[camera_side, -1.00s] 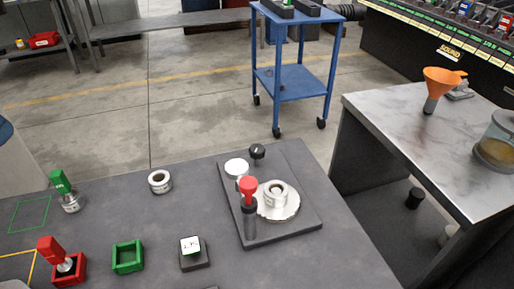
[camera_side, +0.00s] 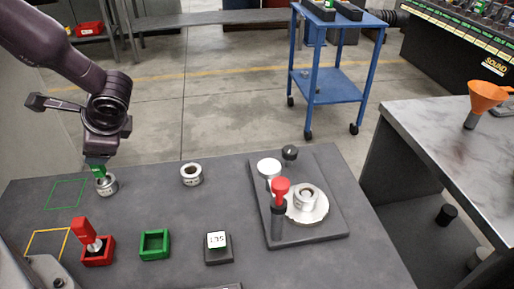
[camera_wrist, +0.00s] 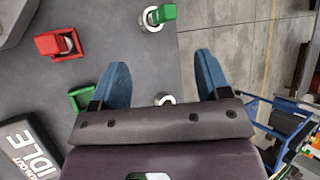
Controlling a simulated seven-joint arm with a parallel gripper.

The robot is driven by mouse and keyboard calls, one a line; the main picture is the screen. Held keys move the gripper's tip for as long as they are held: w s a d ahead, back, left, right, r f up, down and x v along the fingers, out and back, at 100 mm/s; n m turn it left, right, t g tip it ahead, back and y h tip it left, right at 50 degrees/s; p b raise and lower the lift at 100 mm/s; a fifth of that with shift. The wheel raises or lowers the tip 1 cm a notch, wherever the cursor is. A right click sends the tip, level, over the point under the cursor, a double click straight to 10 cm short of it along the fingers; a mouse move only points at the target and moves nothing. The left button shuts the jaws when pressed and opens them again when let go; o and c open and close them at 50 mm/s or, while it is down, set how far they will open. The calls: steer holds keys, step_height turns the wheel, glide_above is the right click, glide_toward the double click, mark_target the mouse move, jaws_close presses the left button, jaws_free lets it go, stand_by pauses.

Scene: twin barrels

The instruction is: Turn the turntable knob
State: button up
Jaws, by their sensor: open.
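The turntable, a silver disc (camera_side: 316,212) with a metal ring (camera_side: 305,197) on it, sits on a dark board (camera_side: 335,228) at the right of the table. A black knob (camera_side: 289,153) stands at the board's back edge; I cannot tell for certain that it is the turntable knob.
A loose ring (camera_side: 191,174), a red holder (camera_side: 98,254) with a tilted red-handled piece, an empty green frame (camera_side: 154,244) and a small display (camera_side: 217,241) stand on the table. A white-topped post (camera_side: 268,167) is beside the disc.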

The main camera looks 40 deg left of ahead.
steer(key=w+a+f+m+t+y, duration=0.1)
steer(key=w+f+m+t+y, duration=0.25)
steer(key=w+m+y, duration=0.3)
steer(key=m+t+h, duration=1.5)
steer(key=m+h, duration=0.4)
steer(key=m, duration=0.6)
glide_toward(284, 154)
steer(key=shift+s+a+r+g, duration=0.25)
steer(key=shift+a, duration=0.05)
steer(key=shift+w+d+f+h, duration=0.1)
steer(key=shift+d+h, duration=0.05)
steer(key=shift+h, duration=0.1)
steer(key=x, duration=1.2)
steer(key=shift+w+d, duration=0.1)
steer(key=shift+w, duration=0.2)
steer(key=shift+c, duration=0.5)
